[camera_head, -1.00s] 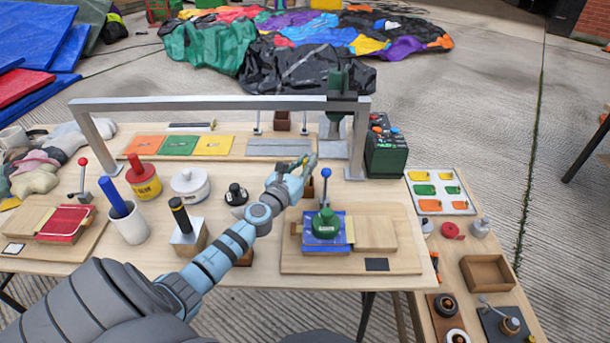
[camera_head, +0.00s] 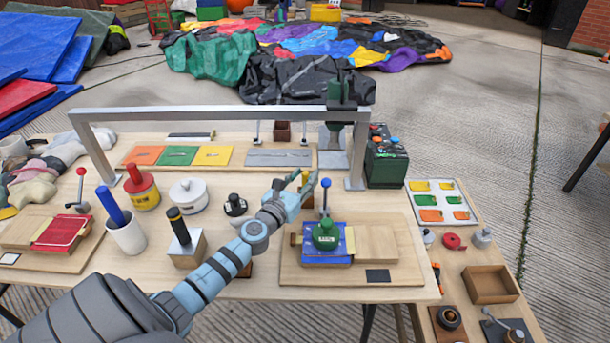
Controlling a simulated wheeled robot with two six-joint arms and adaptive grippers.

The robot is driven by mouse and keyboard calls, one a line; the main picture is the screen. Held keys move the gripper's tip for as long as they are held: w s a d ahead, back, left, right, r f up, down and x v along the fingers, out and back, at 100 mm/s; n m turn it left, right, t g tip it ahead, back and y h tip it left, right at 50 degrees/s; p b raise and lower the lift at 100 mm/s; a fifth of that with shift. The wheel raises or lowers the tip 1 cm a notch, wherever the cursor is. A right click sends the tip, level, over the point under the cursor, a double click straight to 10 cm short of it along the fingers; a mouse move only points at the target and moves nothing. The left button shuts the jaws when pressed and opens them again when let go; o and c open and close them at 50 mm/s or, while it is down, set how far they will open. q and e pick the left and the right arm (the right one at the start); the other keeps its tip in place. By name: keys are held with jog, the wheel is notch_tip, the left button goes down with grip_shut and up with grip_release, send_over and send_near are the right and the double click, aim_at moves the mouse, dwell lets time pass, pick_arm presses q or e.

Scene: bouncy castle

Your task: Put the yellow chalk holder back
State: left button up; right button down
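My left gripper (camera_head: 294,181) is above the middle of the wooden bench (camera_head: 110,260), behind and left of the blue plate (camera_head: 322,259) with its green round knob (camera_head: 325,236). Its fingertips point away from me, below the grey crossbar. They are small here, and I cannot tell whether they are apart or hold something thin. I cannot clearly make out a yellow chalk holder; one may be hidden at the fingers. A yellow flat sheet (camera_head: 213,156) lies beside a green and an orange one at the back. My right gripper is not in view.
A grey metal frame (camera_head: 215,115) spans the bench's rear. A blue-knobbed lever (camera_head: 326,198) stands just right of the gripper. A white cup (camera_head: 127,238), red-topped yellow tin (camera_head: 143,190) and white pot (camera_head: 188,197) stand left. A side table carries a sorting tray (camera_head: 440,202) and an empty wooden box (camera_head: 490,285).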

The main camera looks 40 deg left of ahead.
pick_arm(q)
jog(key=s, duration=0.5)
jog(key=shift+s+d+f+b, duration=0.2)
jog(key=shift+s+d+b, duration=0.05)
jog(key=shift+s+b, duration=0.05)
jog(key=shift+s+r, duration=0.1)
jog(key=shift+s, duration=0.25)
